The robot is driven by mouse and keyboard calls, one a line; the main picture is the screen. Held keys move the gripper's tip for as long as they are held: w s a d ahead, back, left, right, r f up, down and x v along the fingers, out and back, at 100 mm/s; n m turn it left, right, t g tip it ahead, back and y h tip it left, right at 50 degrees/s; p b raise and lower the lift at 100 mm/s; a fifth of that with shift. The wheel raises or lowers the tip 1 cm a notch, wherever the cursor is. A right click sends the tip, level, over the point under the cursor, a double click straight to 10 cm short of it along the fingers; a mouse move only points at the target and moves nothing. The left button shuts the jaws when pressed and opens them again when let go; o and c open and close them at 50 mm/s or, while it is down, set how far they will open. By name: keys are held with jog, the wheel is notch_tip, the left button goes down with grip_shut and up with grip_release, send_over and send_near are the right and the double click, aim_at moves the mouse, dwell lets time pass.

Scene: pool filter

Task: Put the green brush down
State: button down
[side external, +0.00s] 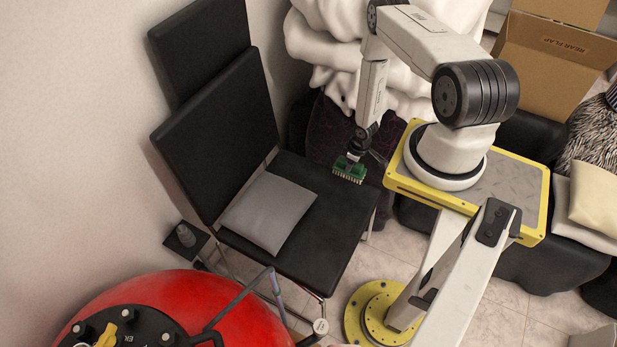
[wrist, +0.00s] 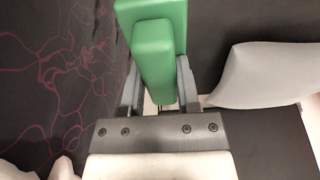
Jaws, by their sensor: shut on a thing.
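The green brush (side external: 349,169) has a green body with pale bristles pointing down. It is at the far right part of the black chair seat (side external: 325,215) in the side view. My gripper (side external: 356,152) is above it and shut on it. In the wrist view the green brush (wrist: 158,55) stands between the two fingers of my gripper (wrist: 158,85). I cannot tell whether the bristles touch the seat or hang just above it.
A grey cushion (side external: 268,212) lies on the seat's left part; it also shows in the wrist view (wrist: 262,75). Black chair backs (side external: 215,130) rise at the left. A red tank (side external: 190,300) stands in front. The seat's middle is clear.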

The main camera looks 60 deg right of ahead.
aim_at(349, 175)
jog(key=shift+f, duration=2.8)
jog(key=shift+f, duration=0.4)
jog(key=shift+c, duration=1.2)
grip_release()
jog(key=shift+r, duration=0.1)
jog(key=shift+s+r, duration=0.2)
jog(key=shift+r, duration=1.05)
jog(key=shift+s+r, duration=0.2)
jog(key=shift+r, duration=1.05)
jog(key=shift+s+r, duration=0.2)
jog(key=shift+r, duration=1.05)
